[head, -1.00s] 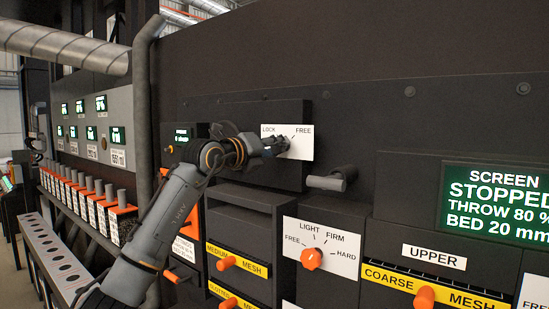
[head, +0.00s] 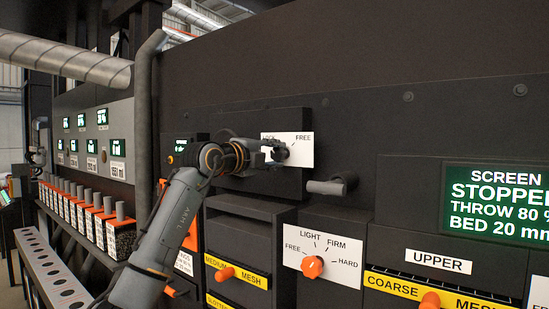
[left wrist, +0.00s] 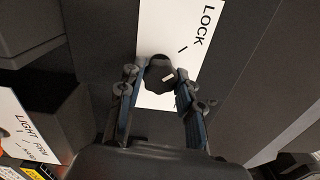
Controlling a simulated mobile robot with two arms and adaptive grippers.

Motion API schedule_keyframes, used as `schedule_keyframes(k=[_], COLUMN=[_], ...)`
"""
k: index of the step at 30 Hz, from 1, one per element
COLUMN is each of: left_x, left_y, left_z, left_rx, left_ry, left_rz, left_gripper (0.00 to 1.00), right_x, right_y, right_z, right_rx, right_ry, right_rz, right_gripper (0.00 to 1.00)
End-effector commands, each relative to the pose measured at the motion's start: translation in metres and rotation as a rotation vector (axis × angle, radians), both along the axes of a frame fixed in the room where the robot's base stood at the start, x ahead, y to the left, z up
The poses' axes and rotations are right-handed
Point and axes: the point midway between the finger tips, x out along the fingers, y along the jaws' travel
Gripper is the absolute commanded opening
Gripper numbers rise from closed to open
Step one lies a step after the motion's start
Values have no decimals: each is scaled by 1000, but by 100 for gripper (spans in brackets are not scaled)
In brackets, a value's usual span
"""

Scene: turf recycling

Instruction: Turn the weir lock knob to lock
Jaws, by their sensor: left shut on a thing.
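The weir lock knob (left wrist: 158,73) is a black round knob with a short white mark, on a white plate (head: 302,150) lettered LOCK and FREE. In the left wrist view the mark slants and does not line up with the tick by LOCK; the FREE lettering is out of sight there. My left gripper (head: 276,153) is at the plate and covers the knob and part of the LOCK lettering in the head view. In the left wrist view its two fingers (left wrist: 157,92) stand either side of the knob, shut on it. My right gripper is not in view.
A grey cylindrical handle (head: 332,186) juts out below right of the plate. Below are an orange dial (head: 312,266) marked FREE, LIGHT, FIRM, HARD and mesh drawers with orange knobs (head: 225,273). A green screen (head: 500,203) reads STOPPED. A vertical pipe (head: 142,120) stands left.

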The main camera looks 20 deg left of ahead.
Motion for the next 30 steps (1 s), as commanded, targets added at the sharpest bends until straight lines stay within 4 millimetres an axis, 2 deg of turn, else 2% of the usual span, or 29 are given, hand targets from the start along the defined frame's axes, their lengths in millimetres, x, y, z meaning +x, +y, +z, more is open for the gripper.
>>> schedule_keyframes(k=[18,19,21,22,30], left_x=[0,0,0,0,0], left_y=[0,0,0,0,0], left_z=[0,0,0,0,0], left_rx=[-36,-36,-36,-35,-34], left_ry=[13,13,13,13,12], left_rz=[1,1,0,0,0], left_gripper=[3,41,55,58,58], right_x=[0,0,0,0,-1], right_y=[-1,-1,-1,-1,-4], right_z=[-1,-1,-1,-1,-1], right_rx=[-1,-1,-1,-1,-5], right_ry=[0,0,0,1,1], right_rz=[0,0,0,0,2], right_gripper=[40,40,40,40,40])
